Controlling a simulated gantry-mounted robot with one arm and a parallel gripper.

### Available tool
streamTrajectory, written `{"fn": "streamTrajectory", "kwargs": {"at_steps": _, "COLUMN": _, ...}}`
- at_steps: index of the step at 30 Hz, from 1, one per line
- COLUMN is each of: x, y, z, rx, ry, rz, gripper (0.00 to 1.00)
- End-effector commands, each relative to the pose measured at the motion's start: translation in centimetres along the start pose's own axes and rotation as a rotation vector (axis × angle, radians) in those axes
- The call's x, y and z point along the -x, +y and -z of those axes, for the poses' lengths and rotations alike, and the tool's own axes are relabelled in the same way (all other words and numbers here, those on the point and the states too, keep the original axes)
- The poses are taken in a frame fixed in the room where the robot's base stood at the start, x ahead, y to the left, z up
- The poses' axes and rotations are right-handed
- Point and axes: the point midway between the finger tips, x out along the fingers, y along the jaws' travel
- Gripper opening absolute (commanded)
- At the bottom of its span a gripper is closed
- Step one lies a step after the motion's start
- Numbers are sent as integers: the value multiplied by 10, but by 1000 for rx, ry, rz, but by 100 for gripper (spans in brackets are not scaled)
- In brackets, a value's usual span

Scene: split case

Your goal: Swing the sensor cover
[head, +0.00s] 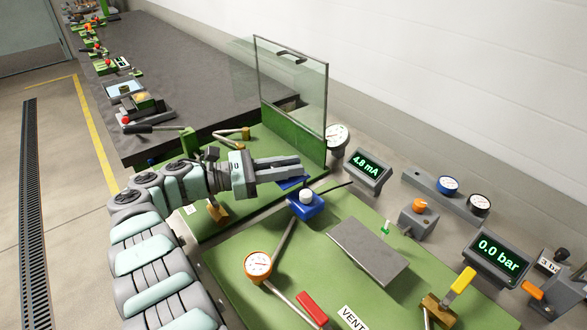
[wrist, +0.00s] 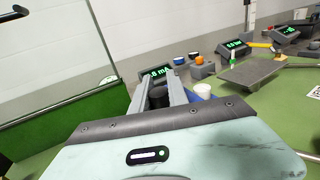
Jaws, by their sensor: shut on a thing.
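My gripper (head: 296,165) reaches in from the lower left over the green bench plate. In the wrist view its two fingers (wrist: 160,84) stand on either side of a dark round piece (wrist: 158,98) and are shut on it. This piece may be the sensor cover; the fingers hide it in the head view. A blue part (head: 291,183) shows just under the fingertips. Close by, to the lower right, is a blue block (head: 307,207) with a white round cap (head: 306,196); the cap also shows in the wrist view (wrist: 203,89), right of the fingers.
A clear upright panel (head: 293,85) in a dark frame stands on a green wall (head: 292,132) behind my gripper. A display reading 4.8 mA (head: 367,165) and a round gauge (head: 337,137) stand to the right. A grey plate (head: 367,250) and an orange gauge (head: 258,264) are nearer.

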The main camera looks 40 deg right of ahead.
Motion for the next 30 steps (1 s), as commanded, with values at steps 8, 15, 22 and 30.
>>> {"fn": "streamTrajectory", "kwargs": {"at_steps": 8, "x": 0, "y": 0, "z": 1, "rx": 2, "ry": 3, "rz": 2, "gripper": 0}}
{"fn": "streamTrajectory", "kwargs": {"at_steps": 15, "x": 0, "y": 0, "z": 1, "rx": 2, "ry": 2, "rz": 2, "gripper": 33}}
{"fn": "streamTrajectory", "kwargs": {"at_steps": 22, "x": 0, "y": 0, "z": 1, "rx": 1, "ry": 2, "rz": 2, "gripper": 42}}
{"fn": "streamTrajectory", "kwargs": {"at_steps": 30, "x": 0, "y": 0, "z": -12, "rx": 1, "ry": 2, "rz": 2, "gripper": 42}}
